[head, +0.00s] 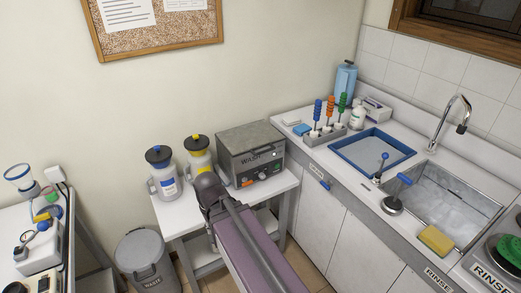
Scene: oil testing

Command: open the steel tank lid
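The steel tank (238,168), marked as a wash unit, stands on a small white table in the middle of the head view. Its flat grey lid (250,137) lies shut across the top. My gripper cannot be made out in this view.
A grey bin (145,262) is on the floor. The counter at right holds a blue tray (408,154) and a sink (455,200).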

